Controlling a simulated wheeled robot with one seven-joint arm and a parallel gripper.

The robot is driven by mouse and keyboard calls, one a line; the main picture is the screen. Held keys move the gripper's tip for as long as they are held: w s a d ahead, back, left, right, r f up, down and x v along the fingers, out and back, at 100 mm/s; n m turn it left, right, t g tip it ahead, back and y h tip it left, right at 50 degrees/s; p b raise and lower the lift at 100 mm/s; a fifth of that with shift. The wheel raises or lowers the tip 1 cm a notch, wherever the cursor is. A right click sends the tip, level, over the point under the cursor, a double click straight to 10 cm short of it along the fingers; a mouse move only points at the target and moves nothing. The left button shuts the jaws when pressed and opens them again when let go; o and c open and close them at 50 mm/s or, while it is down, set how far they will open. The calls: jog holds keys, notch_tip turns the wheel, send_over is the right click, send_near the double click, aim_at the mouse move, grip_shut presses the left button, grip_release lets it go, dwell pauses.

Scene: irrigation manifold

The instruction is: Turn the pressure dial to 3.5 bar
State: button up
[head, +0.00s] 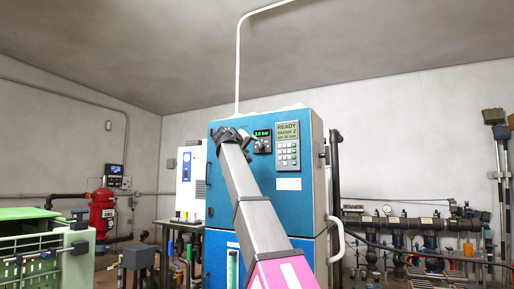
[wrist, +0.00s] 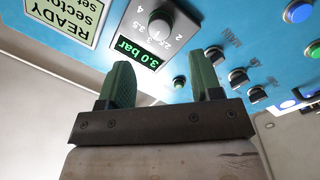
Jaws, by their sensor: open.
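The pressure dial is a round grey knob (wrist: 160,25) on the blue cabinet front, with a printed number scale around it. It appears upside down near the top of the wrist view. Its green display (wrist: 137,50) reads 3.0 bar; the display (head: 262,133) also shows in the head view, with the knob (head: 262,146) just below it. My gripper (wrist: 165,75) is open and empty, its two dark green fingers apart and pointing toward the panel. The knob lies beyond the fingertips, and no contact shows. In the head view my arm hides the panel's left part.
A sign reading READY (wrist: 62,18) sits beside the dial. Several small black switches (wrist: 238,77) and a blue button (wrist: 298,11) are on the same panel. A keypad (head: 287,154) is right of the dial in the head view. A pipe (head: 336,180) runs along the cabinet's right side.

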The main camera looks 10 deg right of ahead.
aim_at(259, 146)
jog(key=x, duration=0.7)
jog(key=shift+c, duration=0.2)
jog(key=c, duration=0.9)
